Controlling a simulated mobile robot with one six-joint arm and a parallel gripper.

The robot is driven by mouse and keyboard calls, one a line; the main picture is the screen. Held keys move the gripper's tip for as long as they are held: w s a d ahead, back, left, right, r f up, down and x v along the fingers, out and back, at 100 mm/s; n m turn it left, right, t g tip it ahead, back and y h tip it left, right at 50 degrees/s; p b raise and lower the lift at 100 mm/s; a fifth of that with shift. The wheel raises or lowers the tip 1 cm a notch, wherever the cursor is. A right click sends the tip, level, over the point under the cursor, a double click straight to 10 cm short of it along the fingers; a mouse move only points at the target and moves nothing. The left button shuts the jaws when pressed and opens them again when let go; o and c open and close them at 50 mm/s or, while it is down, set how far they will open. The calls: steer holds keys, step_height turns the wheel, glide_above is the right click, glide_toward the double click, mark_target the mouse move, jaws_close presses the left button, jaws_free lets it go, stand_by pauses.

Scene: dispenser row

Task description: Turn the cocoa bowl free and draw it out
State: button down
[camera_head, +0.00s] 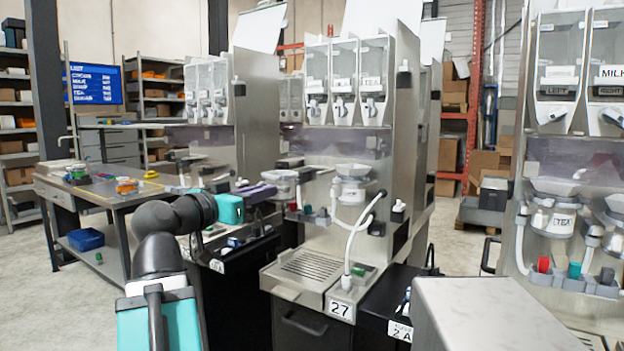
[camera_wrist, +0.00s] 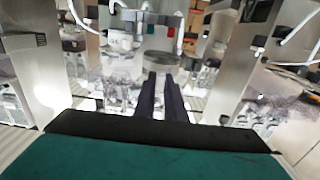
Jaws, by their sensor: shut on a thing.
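My gripper (camera_head: 272,188) reaches from the left toward machine 27 with its dark purple fingers. In the wrist view the fingers (camera_wrist: 160,84) run close together up to a grey round bowl (camera_wrist: 160,60) and are shut on it. In the head view this pale bowl (camera_head: 281,176) is at the machine's left position, at the fingertips. No cocoa label on it is readable. I cannot tell whether it is turned or still seated.
A second mixing bowl (camera_head: 352,188) with a white hose hangs to the right on the machine. A drip tray (camera_head: 312,266) lies below. A grey box (camera_head: 490,315) stands in the right foreground. A workbench (camera_head: 100,190) is at the left, with open floor around it.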

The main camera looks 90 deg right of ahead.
steer(key=shift+w+a+b, duration=0.35)
steer(key=shift+a, duration=0.2)
steer(key=shift+a, duration=0.1)
